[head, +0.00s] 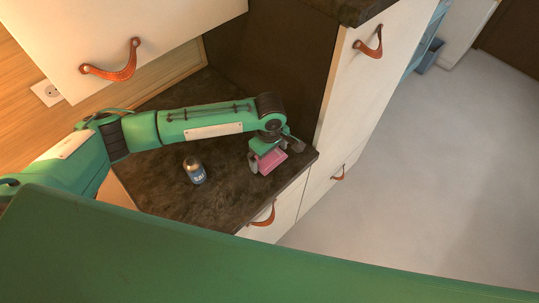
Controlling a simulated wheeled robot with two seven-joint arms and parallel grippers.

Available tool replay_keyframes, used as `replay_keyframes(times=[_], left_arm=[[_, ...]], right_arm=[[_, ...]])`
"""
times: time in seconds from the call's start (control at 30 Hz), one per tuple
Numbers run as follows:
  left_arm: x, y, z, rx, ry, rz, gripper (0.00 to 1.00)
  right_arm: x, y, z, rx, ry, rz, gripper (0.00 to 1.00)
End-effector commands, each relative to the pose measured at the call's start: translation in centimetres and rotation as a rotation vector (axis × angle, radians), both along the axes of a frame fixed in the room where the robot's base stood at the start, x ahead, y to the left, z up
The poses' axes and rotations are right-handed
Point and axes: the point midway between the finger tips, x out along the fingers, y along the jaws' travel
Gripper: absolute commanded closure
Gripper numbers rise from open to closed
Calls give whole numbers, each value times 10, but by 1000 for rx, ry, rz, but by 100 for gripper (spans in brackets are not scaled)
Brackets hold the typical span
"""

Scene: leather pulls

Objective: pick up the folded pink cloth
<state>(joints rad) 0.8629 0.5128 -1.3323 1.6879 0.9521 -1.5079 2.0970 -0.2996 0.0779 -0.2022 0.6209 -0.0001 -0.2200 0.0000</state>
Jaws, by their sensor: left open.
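The folded pink cloth (270,161) lies near the right end of the dark countertop, close to its front corner. My left arm reaches in from the left across the counter. My left gripper (272,158) is open, pointing down at the cloth, with a finger on each side of it. I cannot tell whether the fingers touch the cloth. The gripper and wrist hide part of the cloth's far side. My right gripper is not in view.
A small salt shaker (194,170) stands on the counter (225,203), left of the cloth. A tall cabinet (345,85) with leather pulls rises behind and right of the counter. An upper cabinet (130,30) hangs above. Open grey floor (430,180) lies to the right.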

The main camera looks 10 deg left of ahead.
Motion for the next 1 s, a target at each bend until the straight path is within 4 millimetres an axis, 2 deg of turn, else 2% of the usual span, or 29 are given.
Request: replay_keyframes(times=[0.1,0.27,0.57,0.73,0.87,1.0], left_arm=[[0,0,0,0,0,0,2],[0,0,0,-1,1,0,31],[0,0,1,-1,0,1,32],[1,-1,11,-2,0,1,32],[1,0,30,-3,-3,0,32],[1,-1,61,-4,-4,0,32]], right_arm=[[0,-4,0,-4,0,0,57],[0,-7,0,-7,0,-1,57],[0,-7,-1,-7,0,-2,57],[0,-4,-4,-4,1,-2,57],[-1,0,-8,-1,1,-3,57],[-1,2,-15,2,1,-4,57]])
